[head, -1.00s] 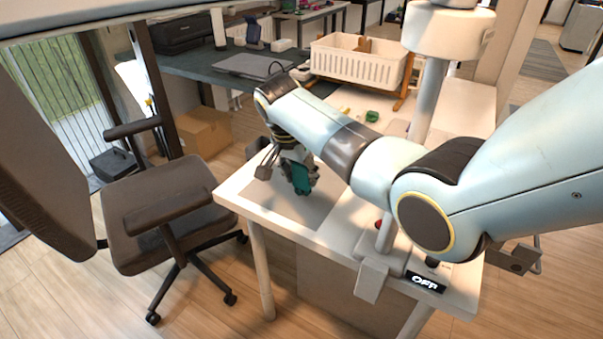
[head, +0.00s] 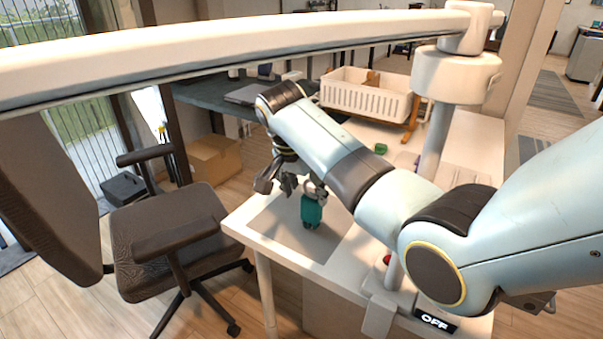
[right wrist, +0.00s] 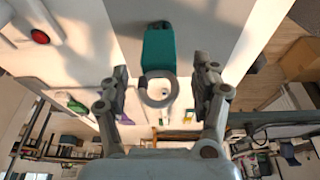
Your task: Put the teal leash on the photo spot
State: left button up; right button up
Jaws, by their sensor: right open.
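The teal leash (head: 312,209) stands as a compact teal piece on the grey mat (head: 283,232), which looks like the photo spot, on the white table. It also shows in the right wrist view (right wrist: 159,47), with a pale ring (right wrist: 160,88) at its near end. My right gripper (head: 290,185) is open, just left of and above the leash in the head view. In the right wrist view its fingers (right wrist: 160,92) stand apart on both sides of the ring, with gaps visible. My left gripper is not in view.
A white basket (head: 365,97) stands at the back of the table, with a small green item (head: 380,148) in front. A white post (head: 436,125) and a red button (head: 387,259) are to the right. An office chair (head: 170,230) stands at left. A long white beam (head: 250,42) crosses above.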

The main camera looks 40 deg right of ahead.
jog(key=v, duration=0.6)
dwell(0.4)
